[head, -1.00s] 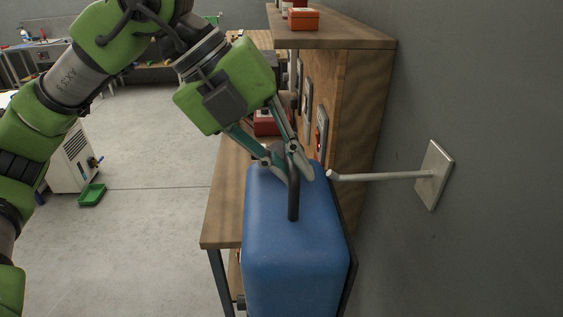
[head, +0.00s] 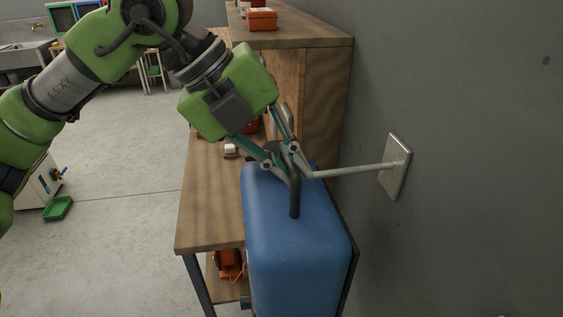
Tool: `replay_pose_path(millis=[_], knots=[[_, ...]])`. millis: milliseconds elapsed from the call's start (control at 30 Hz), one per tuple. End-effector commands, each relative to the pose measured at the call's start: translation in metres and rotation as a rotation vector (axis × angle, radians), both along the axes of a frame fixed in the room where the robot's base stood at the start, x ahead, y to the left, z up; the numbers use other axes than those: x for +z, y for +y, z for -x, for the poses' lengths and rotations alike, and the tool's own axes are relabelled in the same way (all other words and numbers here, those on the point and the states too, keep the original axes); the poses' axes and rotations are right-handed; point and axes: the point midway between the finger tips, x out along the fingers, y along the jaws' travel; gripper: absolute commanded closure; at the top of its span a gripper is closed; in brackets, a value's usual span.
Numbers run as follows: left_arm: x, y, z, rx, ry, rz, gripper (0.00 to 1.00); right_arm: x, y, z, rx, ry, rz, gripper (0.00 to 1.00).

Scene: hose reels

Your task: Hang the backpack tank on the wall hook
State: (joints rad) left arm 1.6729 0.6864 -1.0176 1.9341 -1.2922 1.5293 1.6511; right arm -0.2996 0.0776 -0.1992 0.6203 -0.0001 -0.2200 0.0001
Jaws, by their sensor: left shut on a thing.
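The backpack tank (head: 297,245) is a blue box with a dark handle (head: 295,195) on top. My left gripper (head: 284,168) is shut on this handle and holds the tank upright beside the wall. The wall hook (head: 350,171) is a pale rod standing out from a square plate (head: 395,166) on the grey wall. The rod's free end is hidden or overlapped by the gripper's fingertips near the handle. I cannot tell whether the rod is under the handle. My right gripper is not in view.
A wooden workbench (head: 209,200) stands left of and behind the tank, with an orange tool (head: 229,263) on its lower shelf. A taller wooden cabinet (head: 330,100) with an orange box (head: 262,19) on top is behind. A green tray (head: 58,208) lies on open floor at left.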

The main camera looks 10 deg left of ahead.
Motion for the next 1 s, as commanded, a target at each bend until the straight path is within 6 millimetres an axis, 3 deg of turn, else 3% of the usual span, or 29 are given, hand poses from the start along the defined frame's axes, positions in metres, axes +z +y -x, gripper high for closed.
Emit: replay_pose_path(millis=[900, 1000], knots=[[0.005, -0.044, -0.014, -0.001, -0.007, 0.008, 1.00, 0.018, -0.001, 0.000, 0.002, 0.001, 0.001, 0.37], [-0.005, -0.044, -0.015, 0.000, -0.008, 0.008, 1.00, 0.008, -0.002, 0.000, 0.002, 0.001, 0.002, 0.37]])
